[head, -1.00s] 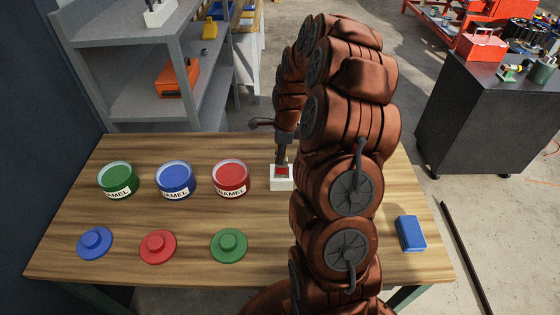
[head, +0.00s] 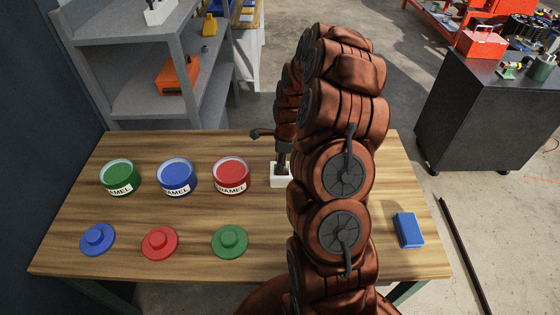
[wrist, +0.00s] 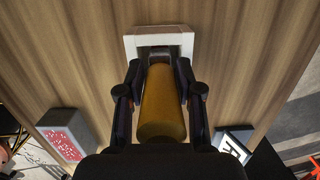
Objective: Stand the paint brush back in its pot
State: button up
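The paint brush (wrist: 161,110) shows in the wrist view as a thick yellow-brown handle between the two dark fingers of my gripper (wrist: 161,72). The fingers lie along both sides of the handle and look shut on it. The far end of the brush points into the white square pot (wrist: 129,46); the bristles are hidden, so how deep it sits I cannot tell. In the head view the white pot (head: 279,182) stands on the table, right of the red can, partly behind my arm. My gripper (head: 282,165) is right over it, pointing down.
Green (head: 119,178), blue (head: 177,178) and red (head: 231,176) enamel cans stand left of the pot. Blue (head: 97,240), red (head: 160,243) and green (head: 229,241) lids lie in front. A blue block (head: 408,230) lies at the right. Grey shelves (head: 150,105) stand behind.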

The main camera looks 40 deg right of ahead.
jog(key=o, duration=0.3)
jog(key=shift+r, duration=0.15)
